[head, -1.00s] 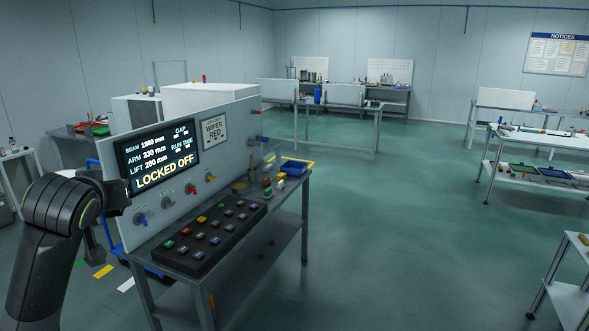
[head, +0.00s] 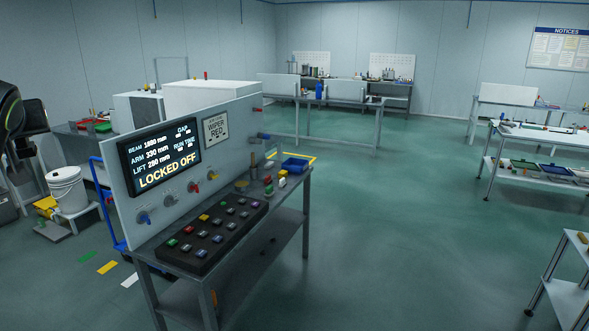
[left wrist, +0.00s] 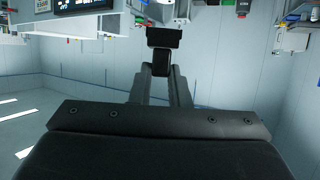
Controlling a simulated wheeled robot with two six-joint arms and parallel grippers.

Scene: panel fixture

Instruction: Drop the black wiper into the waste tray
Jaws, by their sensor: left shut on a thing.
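In the left wrist view my left gripper (left wrist: 162,78) is shut on a dark T-shaped thing, the black wiper (left wrist: 163,38). Its stem is between the fingers and its wide bar stands out beyond the fingertips. In the head view only part of my left arm shows at the left edge, and the wiper cannot be made out there. A blue tray (head: 295,165) sits at the far right end of the panel bench, well away from my arm; no label shows whether it is the waste tray. My right gripper is not in view.
Small coloured blocks (head: 275,183) stand near the blue tray. A white bucket (head: 67,190) stands at left.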

